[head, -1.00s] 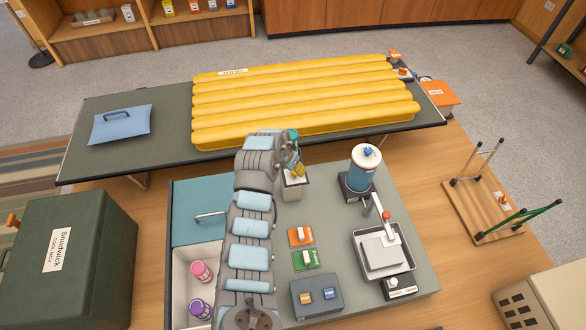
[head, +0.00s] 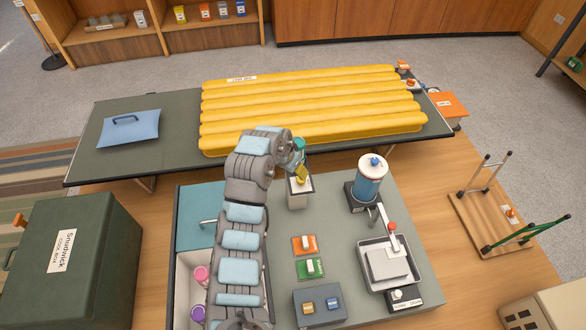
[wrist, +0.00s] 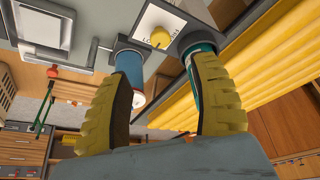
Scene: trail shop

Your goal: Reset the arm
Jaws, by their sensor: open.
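My arm reaches over the grey workbench (head: 348,225) in the head view, its pale blue padded links bent at the top. My gripper (head: 301,172) hangs at its end, above or beside a small white-topped box (head: 299,190); the exact gap is unclear. In the wrist view my gripper (wrist: 165,62) shows two yellow ribbed fingers spread apart with nothing held between them. Beyond the fingers are a blue cylinder (wrist: 130,72) and a white panel with a yellow knob (wrist: 160,38).
A yellow ribbed pad (head: 310,108) lies on the dark table behind. A blue canister (head: 369,182) and a tray device (head: 388,265) stand right of the arm. Orange (head: 304,245) and green (head: 309,268) switches sit nearby. A green cool box (head: 75,255) is at left.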

